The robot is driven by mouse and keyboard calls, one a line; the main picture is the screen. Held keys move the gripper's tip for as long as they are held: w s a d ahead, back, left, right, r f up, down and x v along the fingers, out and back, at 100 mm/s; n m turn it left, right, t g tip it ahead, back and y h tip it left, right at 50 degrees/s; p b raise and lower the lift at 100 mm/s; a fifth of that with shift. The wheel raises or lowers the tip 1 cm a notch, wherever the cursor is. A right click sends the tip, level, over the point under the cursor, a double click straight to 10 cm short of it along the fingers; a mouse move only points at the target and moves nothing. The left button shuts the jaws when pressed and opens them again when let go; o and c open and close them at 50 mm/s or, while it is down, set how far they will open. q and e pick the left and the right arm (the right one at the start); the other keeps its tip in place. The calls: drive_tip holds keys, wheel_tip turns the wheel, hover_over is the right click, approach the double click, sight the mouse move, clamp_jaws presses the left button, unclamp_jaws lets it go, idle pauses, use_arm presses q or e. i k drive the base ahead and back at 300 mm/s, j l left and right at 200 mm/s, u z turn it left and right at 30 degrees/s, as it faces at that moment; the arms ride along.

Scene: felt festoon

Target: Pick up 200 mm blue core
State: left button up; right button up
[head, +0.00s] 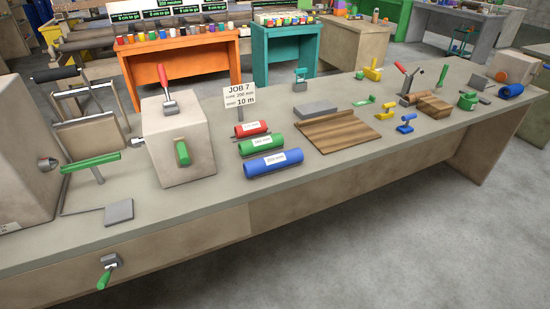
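The blue core (272,164) lies on its side on the grey workbench (215,215), near the front edge. It is a cylinder with a white label on it, the longest of three cores in a row. A green core (262,145) lies just behind it, and a shorter red core (251,128) lies behind the green one. The blue core looks apart from the green one. Neither of my grippers is in view.
A JOB 7 sign (240,96) stands behind the cores. A large beige block with a green handle (182,153) stands left of them. A brown wooden board (333,131) lies to the right. The bench strip in front of the blue core is clear. Another blue roll (510,91) lies far right.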

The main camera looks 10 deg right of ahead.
sight(256, 167)
drive_tip(key=i+j, duration=0.15)
drive_tip(key=j, duration=0.2)
drive_tip(key=i+j+z, duration=0.1)
drive_tip(key=j, duration=0.3)
drive_tip(key=z, duration=1.55)
drive_tip(key=i+j, duration=0.05)
